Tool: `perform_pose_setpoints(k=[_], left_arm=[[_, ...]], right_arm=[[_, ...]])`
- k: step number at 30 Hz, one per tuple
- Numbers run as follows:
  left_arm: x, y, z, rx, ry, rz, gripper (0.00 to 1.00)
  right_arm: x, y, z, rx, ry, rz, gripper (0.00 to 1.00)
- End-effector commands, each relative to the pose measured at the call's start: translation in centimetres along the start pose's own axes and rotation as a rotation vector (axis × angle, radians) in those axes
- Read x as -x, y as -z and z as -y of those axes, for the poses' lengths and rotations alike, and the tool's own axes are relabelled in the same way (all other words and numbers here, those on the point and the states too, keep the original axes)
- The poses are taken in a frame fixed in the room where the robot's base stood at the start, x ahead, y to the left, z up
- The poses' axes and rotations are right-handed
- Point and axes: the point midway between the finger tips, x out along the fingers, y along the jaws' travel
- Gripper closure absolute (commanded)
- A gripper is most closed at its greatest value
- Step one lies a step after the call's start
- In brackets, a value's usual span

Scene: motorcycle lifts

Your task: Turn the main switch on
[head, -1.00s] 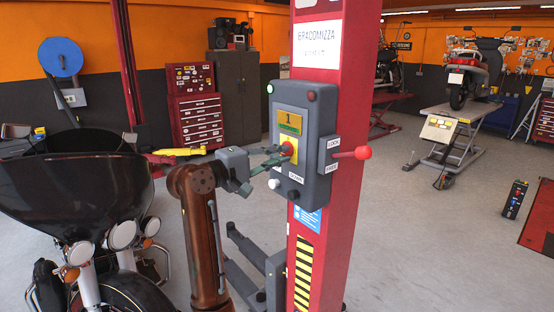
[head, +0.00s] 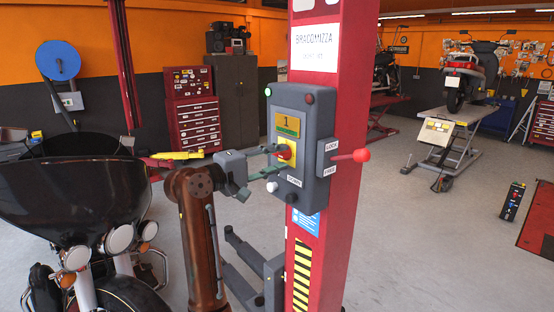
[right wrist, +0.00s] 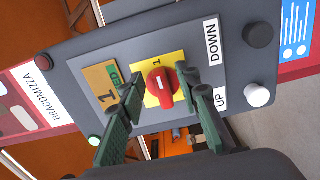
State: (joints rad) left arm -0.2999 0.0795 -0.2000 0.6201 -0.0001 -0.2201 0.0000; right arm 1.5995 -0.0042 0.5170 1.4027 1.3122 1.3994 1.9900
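The main switch, a red knob on a yellow plate (right wrist: 161,87), shows in the right wrist view and on the control box in the head view (head: 285,152). The knob's white mark lies on the side toward the "1" on the plate. My right gripper (head: 273,161) points at the switch. In the right wrist view its two green fingers (right wrist: 160,85) stand on either side of the knob, with gaps showing; contact is not visible. My left gripper is not in view.
The grey control box (head: 307,188) sits on a red post (head: 350,70). It has a lit green lamp (head: 268,91), a display with "1" and UP and DOWN buttons. A red-balled lever (head: 362,155) sticks out at right. A black motorcycle (head: 85,190) stands at left.

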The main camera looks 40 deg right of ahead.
Motion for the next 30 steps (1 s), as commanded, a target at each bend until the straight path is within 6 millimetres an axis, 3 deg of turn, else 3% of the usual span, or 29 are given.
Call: perform_pose_setpoints(k=[8,21,30], left_arm=[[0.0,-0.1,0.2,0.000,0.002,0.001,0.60],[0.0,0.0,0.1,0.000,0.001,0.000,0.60],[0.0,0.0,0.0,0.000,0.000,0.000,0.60]], right_arm=[[1.8,0.1,-0.1,0.001,-0.001,-0.004,0.70],[10.2,0.1,0.0,0.001,-0.001,-0.002,0.70],[12.1,0.0,0.0,0.000,0.000,-0.001,0.70]])
